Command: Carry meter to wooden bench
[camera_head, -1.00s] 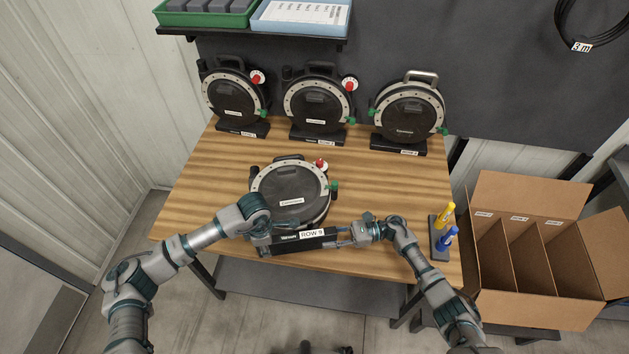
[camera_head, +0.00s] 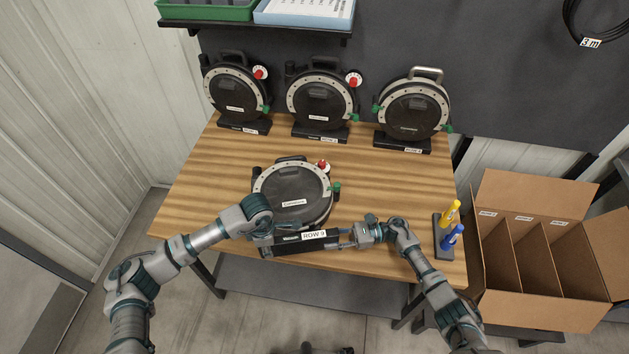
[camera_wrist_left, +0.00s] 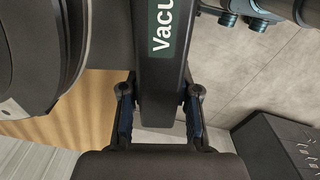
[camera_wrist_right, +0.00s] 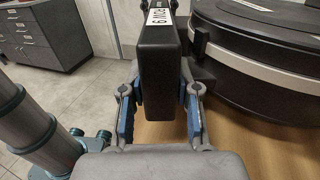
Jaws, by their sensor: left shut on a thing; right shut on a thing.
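A round black seed meter (camera_head: 291,194) with a light dotted ring, a red knob and a green knob is at the front of the wooden bench (camera_head: 210,190). Its black base bar, labelled ROW 9 (camera_head: 314,236), is at the bench's front edge. My left gripper (camera_head: 262,240) is shut on the left end of the bar; its fingers straddle the bar in the left wrist view (camera_wrist_left: 160,115). My right gripper (camera_head: 345,238) is shut on the right end, also seen in the right wrist view (camera_wrist_right: 161,110). Whether the meter touches the bench cannot be told.
Three similar meters stand along the back: left (camera_head: 236,95), middle (camera_head: 321,97) and right (camera_head: 413,105). A holder with yellow and blue markers (camera_head: 443,245) is at the front right. An open divided cardboard box (camera_head: 540,250) is right of the bench.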

